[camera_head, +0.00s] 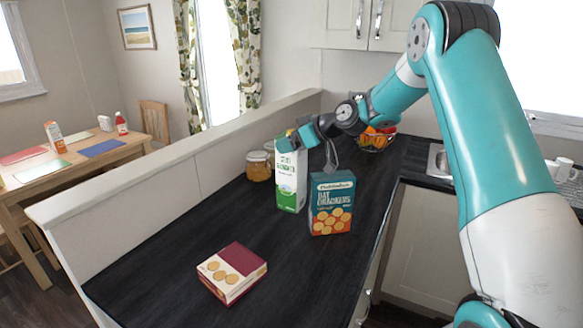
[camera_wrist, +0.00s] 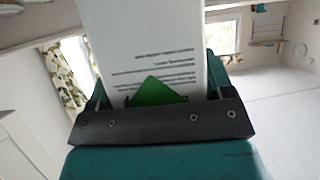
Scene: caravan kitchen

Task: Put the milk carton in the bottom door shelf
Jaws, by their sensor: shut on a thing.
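The milk carton (camera_head: 291,183) is tall and white with a green lower part. It stands upright at the worktop, left of the cracker box; I cannot tell whether its base touches the surface. My gripper (camera_head: 290,142) is shut on its top part from the right. In the wrist view the white carton (camera_wrist: 150,45) fills the space between the jaws (camera_wrist: 155,100), with small dark print and a green triangle showing. No fridge or door shelf is in view.
An orange and teal oat crackers box (camera_head: 331,204) stands close to the carton's right. A red and cream box (camera_head: 232,272) lies nearer on the dark worktop (camera_head: 170,265). Jars (camera_head: 258,166) stand behind by the low wall (camera_head: 180,150). A fruit bowl (camera_head: 376,140) is at the back.

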